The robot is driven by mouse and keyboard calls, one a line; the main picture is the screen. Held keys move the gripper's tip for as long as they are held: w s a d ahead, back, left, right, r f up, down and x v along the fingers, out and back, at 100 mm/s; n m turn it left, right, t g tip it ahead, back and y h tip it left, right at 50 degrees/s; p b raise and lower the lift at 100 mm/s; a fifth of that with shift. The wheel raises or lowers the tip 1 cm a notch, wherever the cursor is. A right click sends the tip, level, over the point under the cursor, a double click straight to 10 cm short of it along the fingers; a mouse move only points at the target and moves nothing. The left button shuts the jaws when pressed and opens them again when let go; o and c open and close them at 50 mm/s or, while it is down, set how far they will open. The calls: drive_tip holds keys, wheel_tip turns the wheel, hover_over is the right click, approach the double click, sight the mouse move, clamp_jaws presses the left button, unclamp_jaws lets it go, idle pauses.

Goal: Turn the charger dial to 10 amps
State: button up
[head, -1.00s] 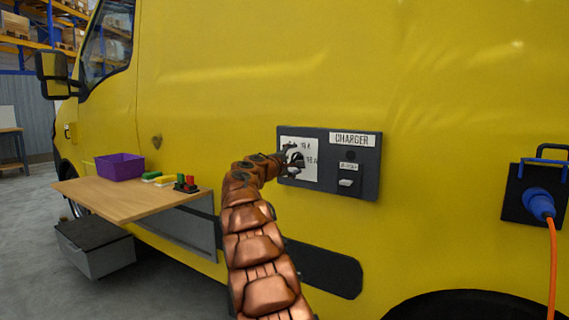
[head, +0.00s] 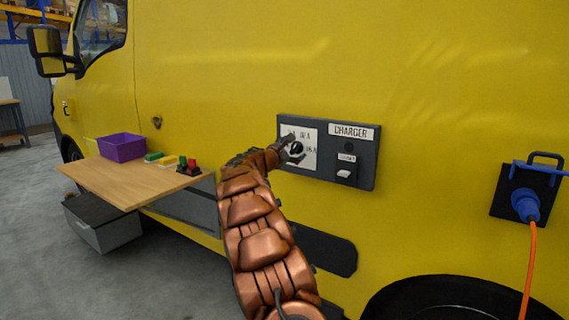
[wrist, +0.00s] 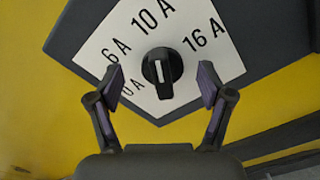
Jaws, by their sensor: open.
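The charger panel (head: 330,188) is a dark box on the yellow van's side. Its dial (wrist: 162,72) is a black knob on a white plate (wrist: 215,65) marked 0 A, 6 A, 10 A and 16 A. A white line on the knob stands nearly upright in the wrist view, its upper end toward the 10 A mark. My gripper (wrist: 160,83) is open, with one finger on each side of the dial and a clear gap to it. In the head view the dial (head: 297,148) shows just right of my gripper (head: 287,150).
A switch (head: 346,170) sits right of the dial on the panel. A blue plug (head: 526,205) with an orange cable is farther right. A wooden shelf (head: 125,187) at left holds a purple bin (head: 121,147) and small coloured blocks.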

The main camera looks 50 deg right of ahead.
drive_tip(key=n+p, duration=0.1)
drive_tip(key=p, duration=0.1)
drive_tip(key=n+p, duration=0.1)
drive_tip(key=p, duration=0.1)
drive_tip(key=n+p, duration=0.2)
drive_tip(key=shift+w+r, duration=0.1)
drive_tip(key=shift+r, duration=0.15)
drive_tip(key=a+n+p, duration=0.3)
drive_tip(key=a+n, duration=0.1)
drive_tip(key=a, duration=0.4)
drive_tip(key=s+a+r+m+g+y+p, duration=0.2)
drive_tip(key=s+a+m+y, duration=0.3)
drive_tip(key=s+a+m, duration=0.7)
drive_tip(key=shift+s+a+m+g+y+p, duration=0.35)
drive_tip(key=shift+s+a+g, duration=0.55)
drive_tip(key=shift+s+a, duration=1.75)
drive_tip(key=shift+w+a+r, duration=0.1)
drive_tip(key=shift+w+a, duration=0.55)
drive_tip(key=shift+w, duration=0.05)
